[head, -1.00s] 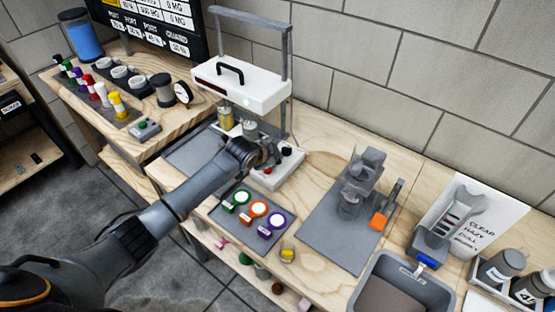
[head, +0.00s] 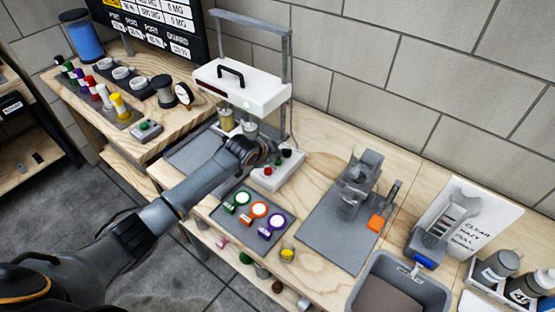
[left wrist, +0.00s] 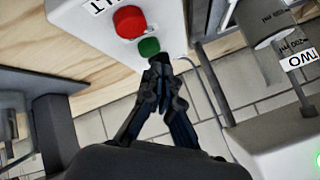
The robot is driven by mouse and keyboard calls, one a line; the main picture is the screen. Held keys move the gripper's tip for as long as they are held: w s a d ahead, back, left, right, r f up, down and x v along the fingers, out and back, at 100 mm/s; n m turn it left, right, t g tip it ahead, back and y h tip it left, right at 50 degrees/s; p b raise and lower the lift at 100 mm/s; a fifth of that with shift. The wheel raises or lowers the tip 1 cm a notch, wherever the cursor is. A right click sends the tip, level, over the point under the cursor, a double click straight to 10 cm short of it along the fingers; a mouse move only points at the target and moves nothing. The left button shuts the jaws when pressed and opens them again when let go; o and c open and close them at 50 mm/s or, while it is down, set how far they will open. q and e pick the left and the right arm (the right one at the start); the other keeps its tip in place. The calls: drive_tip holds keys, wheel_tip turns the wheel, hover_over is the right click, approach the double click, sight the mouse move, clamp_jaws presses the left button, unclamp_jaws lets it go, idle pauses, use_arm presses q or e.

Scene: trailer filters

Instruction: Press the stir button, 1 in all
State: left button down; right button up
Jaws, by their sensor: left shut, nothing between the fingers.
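A white control box (head: 277,175) stands on the bench in front of the white overhead frame. It carries a red button (head: 268,171) and a black knob (head: 287,153). The left wrist view shows the box (left wrist: 95,27) close up, with the red button (left wrist: 129,22) and a green button (left wrist: 149,47) beside it. The label by the red button is cut off; no stir label is readable. My left gripper (left wrist: 160,61) is shut and empty, its tips right at the green button's edge; I cannot tell whether they touch. My left gripper (head: 270,151) hides the green button in the head view. My right gripper is not in view.
A white hood (head: 243,90) on grey posts stands behind the box, with jars (head: 226,119) beneath. A grey stand (head: 355,182) is to the right.

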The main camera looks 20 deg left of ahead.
use_arm(q)
wheel_tip(320, 180, up, 5)
drive_tip(key=p, duration=0.5)
drive_tip(key=shift+r, duration=0.1)
idle(0.7)
